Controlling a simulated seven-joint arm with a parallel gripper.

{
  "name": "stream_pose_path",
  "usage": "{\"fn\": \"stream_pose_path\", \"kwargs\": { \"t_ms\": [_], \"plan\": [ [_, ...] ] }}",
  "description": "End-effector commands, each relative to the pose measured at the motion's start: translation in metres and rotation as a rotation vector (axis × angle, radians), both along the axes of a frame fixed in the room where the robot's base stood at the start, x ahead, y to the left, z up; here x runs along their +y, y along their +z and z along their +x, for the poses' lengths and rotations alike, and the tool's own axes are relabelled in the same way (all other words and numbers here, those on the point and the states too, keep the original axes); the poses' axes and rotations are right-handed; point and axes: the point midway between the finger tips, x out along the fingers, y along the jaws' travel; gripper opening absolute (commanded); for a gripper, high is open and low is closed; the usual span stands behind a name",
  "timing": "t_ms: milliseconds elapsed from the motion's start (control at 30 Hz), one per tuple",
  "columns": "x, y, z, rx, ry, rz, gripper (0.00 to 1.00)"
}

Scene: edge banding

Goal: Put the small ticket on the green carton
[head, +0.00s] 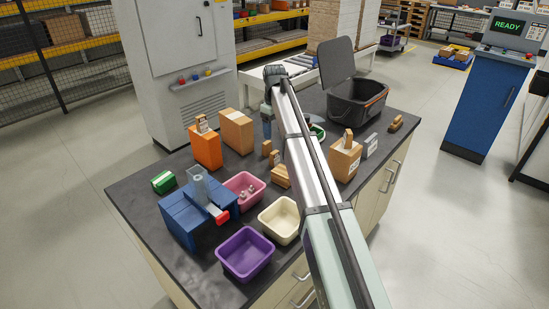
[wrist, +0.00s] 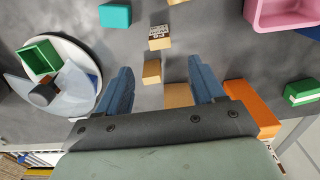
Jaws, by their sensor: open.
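The green carton (head: 163,182), with a white band, lies at the table's left edge. It also shows at the right of the wrist view (wrist: 301,92). I cannot tell the small ticket for certain. A printed white label (wrist: 159,31) shows on a small wooden block ahead of my gripper in the wrist view, and a white-labelled piece (head: 202,124) sits on the orange carton. My gripper (wrist: 160,67) is open and empty above the table, with a small wooden block (wrist: 152,72) below between its fingers. In the head view my arm mostly hides it.
The orange carton (head: 207,152) and a tan carton (head: 236,130) stand at the back left. A blue machine (head: 188,222), pink bin (head: 228,190), cream bin (head: 279,237) and purple bin (head: 245,270) occupy the front.

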Motion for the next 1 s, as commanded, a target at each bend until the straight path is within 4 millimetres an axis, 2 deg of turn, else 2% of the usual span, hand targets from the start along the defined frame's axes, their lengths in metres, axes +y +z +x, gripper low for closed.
{"fn": "stream_pose_path", "kwargs": {
  "t_ms": [200,367,567,800,1000],
  "plan": [
    [-0.007,0.003,-0.006,0.002,0.0,0.002,0.68],
    [-0.007,-0.005,-0.005,0.003,0.0,0.001,0.68],
    [-0.007,-0.031,-0.006,0.004,0.0,0.001,0.68],
    [-0.007,-0.071,-0.005,0.004,0.0,0.002,0.68],
    [-0.006,-0.084,-0.005,0.002,0.0,0.002,0.68]
  ]
}}
